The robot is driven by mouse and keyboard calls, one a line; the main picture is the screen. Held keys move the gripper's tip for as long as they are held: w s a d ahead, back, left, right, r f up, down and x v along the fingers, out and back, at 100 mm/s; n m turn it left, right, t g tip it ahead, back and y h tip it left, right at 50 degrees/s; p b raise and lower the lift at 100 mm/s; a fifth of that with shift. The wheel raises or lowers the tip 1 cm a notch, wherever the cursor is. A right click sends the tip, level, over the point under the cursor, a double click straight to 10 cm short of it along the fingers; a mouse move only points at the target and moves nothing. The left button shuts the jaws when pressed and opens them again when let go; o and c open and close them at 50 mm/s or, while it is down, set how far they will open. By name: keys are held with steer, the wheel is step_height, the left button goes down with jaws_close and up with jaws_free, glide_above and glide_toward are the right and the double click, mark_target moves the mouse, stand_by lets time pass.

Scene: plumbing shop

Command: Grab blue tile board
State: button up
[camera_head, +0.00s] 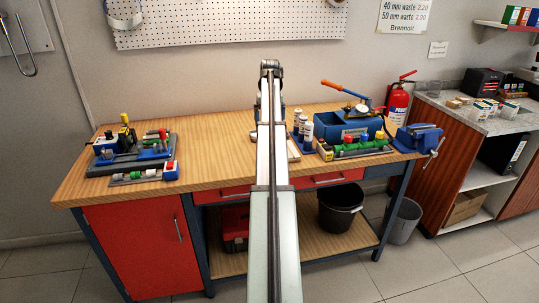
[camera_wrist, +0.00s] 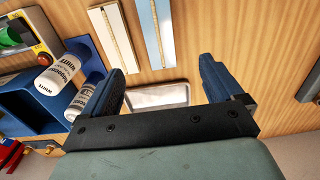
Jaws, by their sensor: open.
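In the wrist view, a pale blue board (camera_wrist: 147,35) with a tan strip along its middle lies on the wooden bench, beyond my fingertips; its top end is cut off by the frame. It looks like the blue tile board. A similar whiter board (camera_wrist: 97,22) lies to its left. My gripper (camera_wrist: 163,82) is open, its two dark blue fingers spread wide. A pale grey plate with a light rim (camera_wrist: 157,95) shows between the fingers, partly hidden by the gripper body. I cannot tell its height relative to the fingers. In the head view my arm hides most of this area.
A blue holder with white bottles (camera_wrist: 60,75) stands left of the gripper; its bottles show in the head view (camera_head: 308,133). A blue toolbox (camera_head: 345,128) and vise (camera_head: 420,137) are to the right. A fittings tray (camera_head: 130,155) is at left. Bench left of my arm is mostly clear.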

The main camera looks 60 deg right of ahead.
step_height(320, 180, down, 14)
steer(key=shift+d+r, duration=0.1)
steer(key=c, duration=1.3)
stand_by(0.4)
steer(key=shift+w+r, duration=0.1)
steer(key=shift+r, duration=0.05)
